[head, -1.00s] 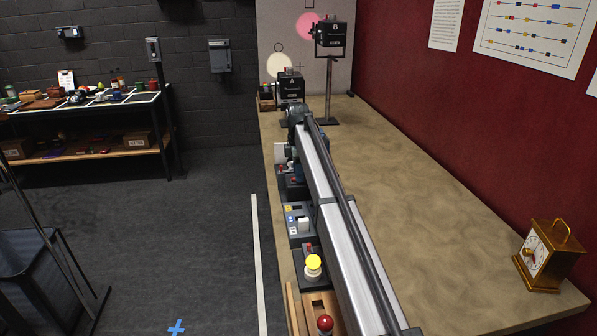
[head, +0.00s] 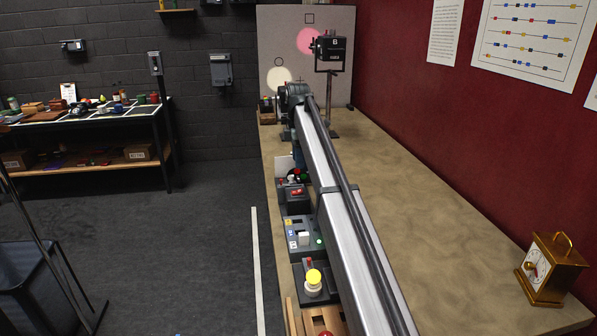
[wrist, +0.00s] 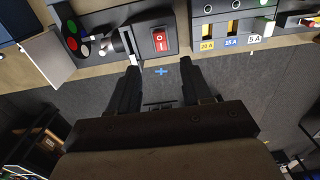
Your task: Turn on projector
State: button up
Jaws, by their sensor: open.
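A grey control box with a red rocker switch (wrist: 160,40) marked O and I lies just beyond my fingertips in the wrist view. Left of the rocker is an upright lever (wrist: 127,40) in a slot. My gripper (wrist: 160,70) is open and empty, its fingers apart and pointing at the box's near edge. In the head view the box (head: 295,202) stands on the table's left edge, and my arm hides the gripper. A black lamp unit marked B (head: 331,48) stands on a post at the back. I cannot tell which way the rocker is set.
A fuse panel (wrist: 232,22) with amp labels is at right. A brass clock (head: 549,268) stands at right; the table's middle is clear.

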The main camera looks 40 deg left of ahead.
jog(key=shift+r, duration=1.7)
